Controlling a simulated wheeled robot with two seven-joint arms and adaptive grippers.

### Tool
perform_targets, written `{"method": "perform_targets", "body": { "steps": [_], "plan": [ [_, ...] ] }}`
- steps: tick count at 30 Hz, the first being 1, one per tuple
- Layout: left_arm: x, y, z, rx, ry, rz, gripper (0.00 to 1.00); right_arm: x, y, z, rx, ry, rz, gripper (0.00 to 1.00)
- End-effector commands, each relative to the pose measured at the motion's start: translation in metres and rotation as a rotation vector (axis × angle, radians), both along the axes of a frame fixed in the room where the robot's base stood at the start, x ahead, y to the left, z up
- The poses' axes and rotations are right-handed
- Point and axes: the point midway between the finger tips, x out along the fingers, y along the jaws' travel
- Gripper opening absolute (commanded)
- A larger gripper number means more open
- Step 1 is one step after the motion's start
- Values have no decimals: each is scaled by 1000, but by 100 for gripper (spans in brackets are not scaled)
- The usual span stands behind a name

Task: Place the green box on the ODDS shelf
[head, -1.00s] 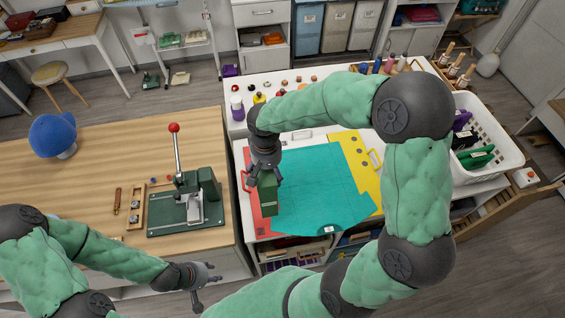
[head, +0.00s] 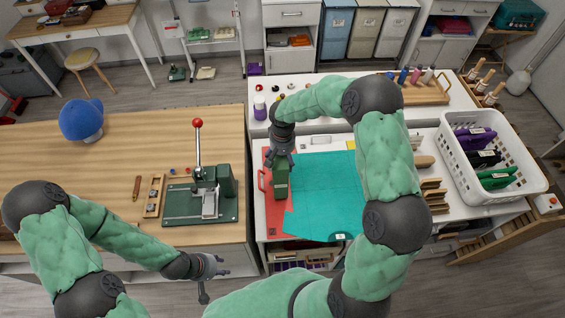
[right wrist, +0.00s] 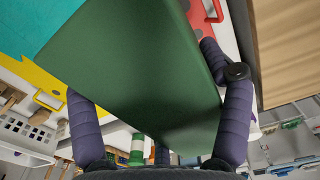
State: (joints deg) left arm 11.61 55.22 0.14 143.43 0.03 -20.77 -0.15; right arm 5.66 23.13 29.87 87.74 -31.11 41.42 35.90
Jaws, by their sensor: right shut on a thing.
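The green box (head: 281,188) is held below my right gripper (head: 280,165), above the red and teal sheets on the white worktop. In the right wrist view, the green box (right wrist: 135,75) fills the middle, between the dark fingers of my right gripper (right wrist: 160,120), which are shut on it. My left gripper (head: 212,275) is empty and its fingers are spread, in front of the wooden table's front edge. Cubbies with contents (head: 300,257) show under the white worktop. No ODDS label can be read, so I cannot tell which shelf it is.
A green lever press (head: 205,205) and a blue cap (head: 82,120) stand on the wooden table. A white basket (head: 530,185) with purple, black and green items stands at the right. Bottles and small pieces line the back ledge. A white rack (head: 210,42) stands behind, across open floor.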

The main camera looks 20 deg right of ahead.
Motion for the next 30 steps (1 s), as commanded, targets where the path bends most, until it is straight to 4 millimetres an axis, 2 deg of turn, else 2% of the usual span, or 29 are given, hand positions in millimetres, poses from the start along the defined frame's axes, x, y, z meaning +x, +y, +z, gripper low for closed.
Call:
{"method": "perform_targets", "body": {
  "steps": [7, 19, 20, 21, 22, 30],
  "plan": [
    [0, 0, 6, 0, 0, 0, 40, 1, 0, -29, 0, 1, 0, 20],
    [0, 0, 1, 0, 0, 0, 40, 1, 0, -35, 0, -1, 0, 20],
    [0, 0, 2, 0, 0, 0, 40, 1, 0, -35, 0, 1, 0, 85],
    [0, 0, 2, 0, 0, 0, 40, 1, 0, -35, 0, 1, 0, 96],
    [0, 0, 3, 0, 0, 0, 40, 1, 0, -34, 0, 1, 0, 100],
    [0, 0, 3, 0, 0, 0, 40, 1, 0, -34, 0, 1, 0, 100]
  ]
}}
